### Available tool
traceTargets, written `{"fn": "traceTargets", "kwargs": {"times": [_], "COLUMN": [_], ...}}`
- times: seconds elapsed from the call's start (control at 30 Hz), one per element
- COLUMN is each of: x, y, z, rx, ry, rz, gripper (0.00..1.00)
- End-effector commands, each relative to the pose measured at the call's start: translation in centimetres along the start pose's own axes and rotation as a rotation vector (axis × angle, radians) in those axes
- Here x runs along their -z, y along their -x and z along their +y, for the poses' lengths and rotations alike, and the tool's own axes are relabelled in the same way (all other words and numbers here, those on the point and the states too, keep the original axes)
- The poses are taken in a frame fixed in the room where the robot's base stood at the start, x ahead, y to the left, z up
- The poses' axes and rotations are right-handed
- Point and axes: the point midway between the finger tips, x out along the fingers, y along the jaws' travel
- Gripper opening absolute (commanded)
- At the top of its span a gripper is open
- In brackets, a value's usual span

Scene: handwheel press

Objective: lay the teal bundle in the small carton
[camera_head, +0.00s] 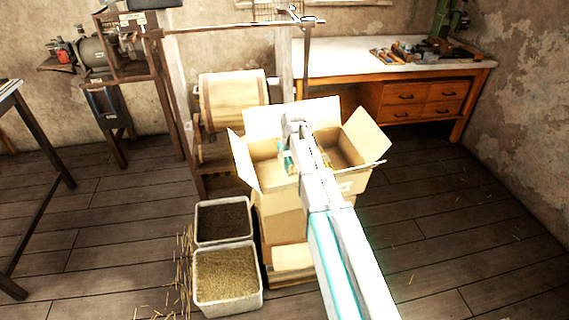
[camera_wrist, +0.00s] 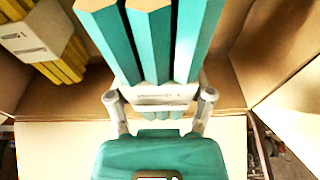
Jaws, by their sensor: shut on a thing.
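The teal bundle (camera_wrist: 150,45) is several teal six-sided sticks held by a pale band. My gripper (camera_wrist: 160,103) is shut on it at the band, one finger on each side. In the head view the teal bundle (camera_head: 285,158) shows as a small patch beside my arm, over or inside the open carton (camera_head: 262,172). I cannot tell whether it touches the carton's floor. A yellow bundle (camera_wrist: 62,66) with a pale band lies in the carton, at the upper left of the wrist view. My arm hides part of the carton's inside.
The carton's flaps (camera_head: 367,131) stand spread outward, and it sits on stacked boxes (camera_head: 280,222). Two bins (camera_head: 227,278) of loose material stand at its left. A wooden drum (camera_head: 233,100) is behind it, and a workbench (camera_head: 400,66) with tools at the back right.

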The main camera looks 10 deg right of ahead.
Motion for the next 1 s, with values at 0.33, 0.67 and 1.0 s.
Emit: {"fn": "traceTargets", "kwargs": {"times": [0.33,0.67,1.0], "x": [-0.9,-0.9,-1.1], "y": [-2.8,-2.9,-3.5], "z": [0.0,0.0,0.0], "rx": [0.000,0.000,0.000], "ry": [0.000,-0.001,0.000], "rz": [0.000,0.000,0.000], "gripper": [0.09,0.09,0.09]}}
